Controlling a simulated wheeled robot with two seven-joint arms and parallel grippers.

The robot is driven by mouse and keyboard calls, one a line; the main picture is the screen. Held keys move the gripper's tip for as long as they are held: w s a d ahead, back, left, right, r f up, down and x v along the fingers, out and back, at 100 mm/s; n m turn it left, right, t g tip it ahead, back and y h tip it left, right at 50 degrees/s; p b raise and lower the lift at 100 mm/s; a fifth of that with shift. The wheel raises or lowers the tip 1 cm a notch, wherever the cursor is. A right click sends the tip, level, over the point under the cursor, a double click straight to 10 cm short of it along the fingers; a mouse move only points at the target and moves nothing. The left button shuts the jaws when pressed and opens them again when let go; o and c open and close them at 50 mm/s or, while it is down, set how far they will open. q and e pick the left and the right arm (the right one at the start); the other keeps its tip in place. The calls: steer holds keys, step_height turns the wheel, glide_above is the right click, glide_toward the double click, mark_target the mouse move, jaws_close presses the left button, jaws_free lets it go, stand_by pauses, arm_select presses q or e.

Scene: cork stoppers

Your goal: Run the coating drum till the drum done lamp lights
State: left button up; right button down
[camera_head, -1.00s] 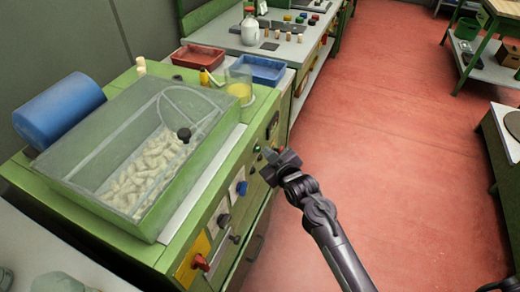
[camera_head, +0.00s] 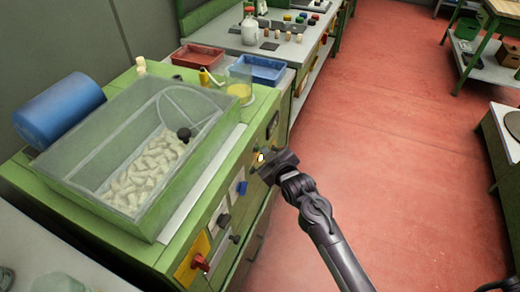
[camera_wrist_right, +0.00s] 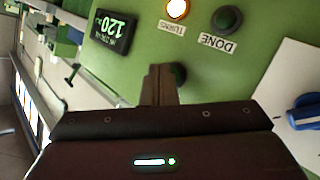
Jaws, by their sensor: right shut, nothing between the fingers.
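The coating drum (camera_head: 62,182) is a green-framed machine with a clear cover; pale cork stoppers (camera_head: 150,170) lie inside. My right gripper (camera_head: 262,168) is at the machine's front panel. In the right wrist view its closed fingers (camera_wrist_right: 160,85) are at a dark green button (camera_wrist_right: 179,74), partly hidden by them; I cannot tell whether they touch. The lamp labelled TURNS (camera_wrist_right: 177,9) glows white-orange. My left gripper is not in view.
A blue knob (camera_wrist_right: 305,112) is on a white plate beside the button. A red switch (camera_head: 200,262) is lower on the panel. A blue cylinder (camera_head: 60,110), red tray (camera_head: 198,58) and blue tray (camera_head: 263,70) are near the machine. The red floor (camera_head: 400,170) is clear.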

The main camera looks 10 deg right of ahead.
steer(key=shift+s+d+p, duration=0.5)
steer(key=shift+d+p, duration=0.05)
steer(key=shift+d, duration=0.1)
steer(key=s+d, duration=0.1)
steer(key=s+d+p, duration=0.1)
steer(key=d+p, duration=0.1)
steer(key=d, duration=0.1)
steer(key=shift+s+d, duration=0.1)
steer(key=shift+s, duration=0.3)
stand_by(1.0)
